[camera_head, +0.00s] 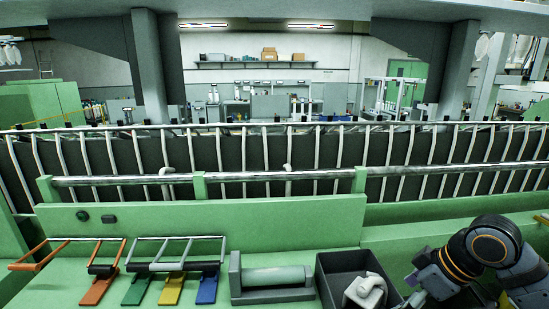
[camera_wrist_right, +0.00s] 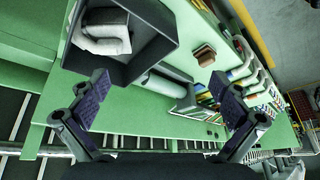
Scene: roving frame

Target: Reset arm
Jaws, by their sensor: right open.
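My right arm (camera_head: 487,245) comes in at the lower right of the head view, bent over the green machine ledge. Its gripper is mostly cut off at the bottom edge there. In the right wrist view my right gripper (camera_wrist_right: 157,82) is open, with its two dark fingers wide apart and nothing between them. A dark bin (camera_wrist_right: 152,50) lies beyond the fingers, with a whitish object (camera_wrist_right: 103,30) inside. In the head view the bin (camera_head: 328,275) stands left of the arm, with the whitish object (camera_head: 366,290) in it. My left gripper is not in view.
Left of the bin, a grey holder carries a pale green roller (camera_head: 273,278). Orange (camera_head: 98,288), green (camera_head: 137,289), yellow (camera_head: 172,289) and blue (camera_head: 207,287) handled pieces lie farther left. A steel rail (camera_head: 280,174) and dark slatted barrier cross behind the ledge.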

